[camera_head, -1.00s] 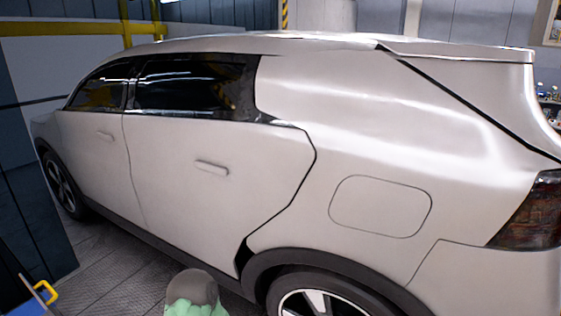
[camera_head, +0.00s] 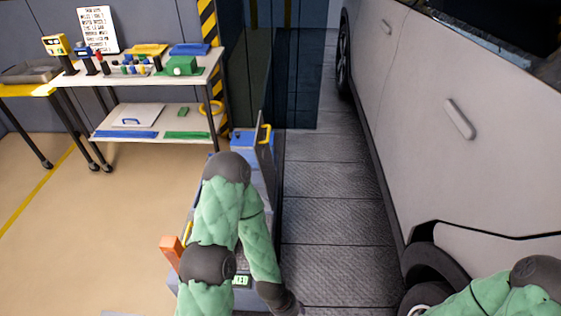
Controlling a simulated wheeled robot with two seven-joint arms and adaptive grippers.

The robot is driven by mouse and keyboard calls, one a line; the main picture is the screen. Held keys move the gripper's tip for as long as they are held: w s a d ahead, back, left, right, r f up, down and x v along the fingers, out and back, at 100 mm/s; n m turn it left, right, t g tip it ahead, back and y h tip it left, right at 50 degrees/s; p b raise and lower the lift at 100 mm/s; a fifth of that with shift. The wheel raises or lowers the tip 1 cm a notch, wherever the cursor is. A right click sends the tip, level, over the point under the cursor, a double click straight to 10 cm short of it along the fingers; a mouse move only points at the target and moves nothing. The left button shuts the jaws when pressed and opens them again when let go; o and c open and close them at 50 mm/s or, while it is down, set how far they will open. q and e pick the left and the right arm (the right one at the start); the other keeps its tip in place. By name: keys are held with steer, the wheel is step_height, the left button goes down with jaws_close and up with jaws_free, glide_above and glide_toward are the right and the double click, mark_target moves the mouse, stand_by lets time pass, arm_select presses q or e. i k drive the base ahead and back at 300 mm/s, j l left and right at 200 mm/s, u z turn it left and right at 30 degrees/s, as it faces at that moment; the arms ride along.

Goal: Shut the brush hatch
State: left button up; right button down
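A low grey-blue machine (camera_head: 267,178) stands left of the car, largely hidden behind my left arm. An upright dark panel with a yellow handle (camera_head: 266,133) rises at its far end; this may be the brush hatch standing open, but I cannot tell for certain. A blue part (camera_head: 241,138) sits beside the panel. My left arm, in a green sleeve with dark joints, hangs over the machine and runs off the bottom edge. My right arm enters at the lower right, in front of the car. Neither gripper's fingers show.
A pale car (camera_head: 430,130) fills the right side. Dark floor plates (camera_head: 335,190) lie clear between it and the machine.

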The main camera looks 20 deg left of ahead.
mark_target(261, 146)
steer(key=i+l+u, duration=0.15)
steer(key=u, duration=0.25)
steer(key=i+l+u, duration=0.15)
steer(key=u, duration=0.3)
steer(key=i+l+u, duration=0.1)
steer(key=l+u, duration=0.3)
steer(key=j, duration=0.1)
